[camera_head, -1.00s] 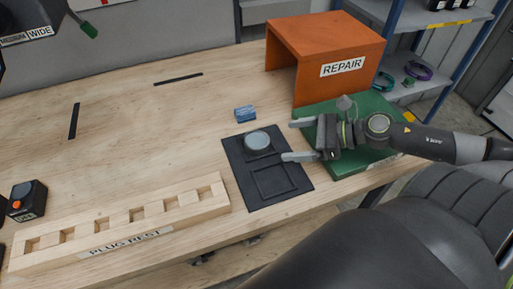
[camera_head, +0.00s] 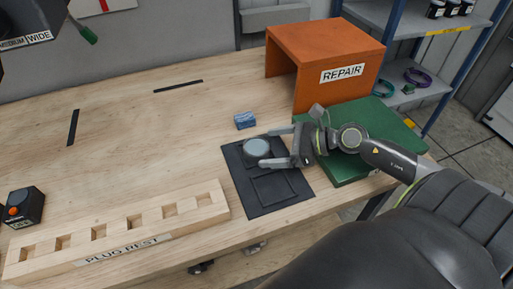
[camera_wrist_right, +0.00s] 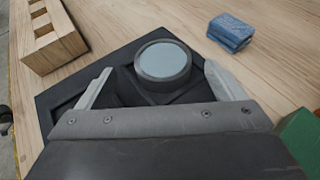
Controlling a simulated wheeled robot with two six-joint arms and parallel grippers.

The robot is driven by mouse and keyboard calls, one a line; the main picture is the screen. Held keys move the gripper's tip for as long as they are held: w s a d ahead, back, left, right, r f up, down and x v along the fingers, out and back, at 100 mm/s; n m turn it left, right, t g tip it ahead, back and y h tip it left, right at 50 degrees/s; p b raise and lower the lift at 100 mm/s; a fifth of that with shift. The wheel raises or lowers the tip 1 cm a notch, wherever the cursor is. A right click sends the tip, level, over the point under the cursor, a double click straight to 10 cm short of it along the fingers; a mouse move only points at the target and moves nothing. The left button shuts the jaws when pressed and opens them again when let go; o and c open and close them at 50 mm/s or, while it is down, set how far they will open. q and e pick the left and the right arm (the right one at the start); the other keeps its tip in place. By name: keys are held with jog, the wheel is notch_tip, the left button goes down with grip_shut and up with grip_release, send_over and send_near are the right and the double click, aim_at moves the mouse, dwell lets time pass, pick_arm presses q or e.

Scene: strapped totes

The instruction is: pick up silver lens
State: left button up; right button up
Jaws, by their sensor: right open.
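The silver lens (camera_head: 257,148) is a round disc with a pale grey-blue top and a dark rim. It sits on the black tray (camera_head: 283,208), at the tray's back part. In the right wrist view the lens (camera_wrist_right: 163,61) lies just beyond and between the fingertips. My right gripper (camera_head: 265,149) is open, its two fingers on either side of the lens in the head view. My left gripper is not in view.
A blue block (camera_head: 245,121) lies behind the tray. A green box (camera_head: 368,117) and the orange REPAIR stand (camera_head: 312,45) are at the right. The wooden PLUG REST rack (camera_head: 215,205) is at front left. The table's middle is clear.

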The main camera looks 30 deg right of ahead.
aim_at(258, 146)
jog(key=shift+p+x, duration=0.45)
jog(key=shift+x, duration=1.55)
jog(key=shift+w+d, duration=0.1)
jog(key=shift+r, duration=0.1)
jog(key=c, duration=1.2)
